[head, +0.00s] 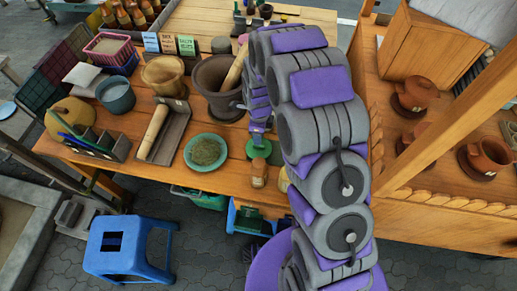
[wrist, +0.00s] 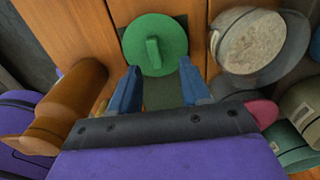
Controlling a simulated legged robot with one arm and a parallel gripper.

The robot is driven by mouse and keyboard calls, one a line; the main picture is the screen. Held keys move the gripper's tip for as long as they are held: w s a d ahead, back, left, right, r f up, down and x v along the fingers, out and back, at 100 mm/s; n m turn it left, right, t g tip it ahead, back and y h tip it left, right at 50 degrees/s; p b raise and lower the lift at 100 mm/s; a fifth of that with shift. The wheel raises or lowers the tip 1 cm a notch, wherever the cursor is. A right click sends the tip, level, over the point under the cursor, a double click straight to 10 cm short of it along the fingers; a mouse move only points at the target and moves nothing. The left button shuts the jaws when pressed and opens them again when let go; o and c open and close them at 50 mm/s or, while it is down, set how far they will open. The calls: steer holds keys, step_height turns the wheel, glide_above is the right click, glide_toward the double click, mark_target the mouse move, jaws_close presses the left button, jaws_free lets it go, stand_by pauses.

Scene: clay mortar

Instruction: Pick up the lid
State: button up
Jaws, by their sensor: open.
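The lid is a round green disc with a raised bar handle (wrist: 155,40); in the wrist view it lies at the top middle, on the wooden table. In the head view a green round piece, which looks like the same lid (head: 259,149), shows at the table's front part, just below my gripper. My gripper (wrist: 160,82) has its two blue fingers apart with nothing between them. The fingertips point at the near edge of the lid, one towards each side of the handle. I cannot tell the height gap. In the head view my arm hides part of this area.
A brown wooden piece (wrist: 75,100) is close left of the fingers, and a round grey vessel with a pale top (wrist: 252,42) is close right. The clay mortar (head: 213,80) with a pestle and a green plate (head: 206,151) stand left. A blue stool (head: 125,245) is below.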

mark_target(259, 147)
steer(key=shift+s+a+f+b, duration=0.15)
steer(key=shift+f+b, duration=0.1)
steer(key=shift+f, duration=0.7)
steer(key=shift+s+d+f+b, duration=0.1)
steer(key=shift+f+b, duration=0.2)
steer(key=shift+f, duration=0.7)
steer(key=shift+s+a+f+b, duration=0.15)
steer(key=shift+f+b, duration=0.1)
steer(key=shift+f, duration=0.7)
steer(key=shift+d, duration=0.1)
jaws_close()
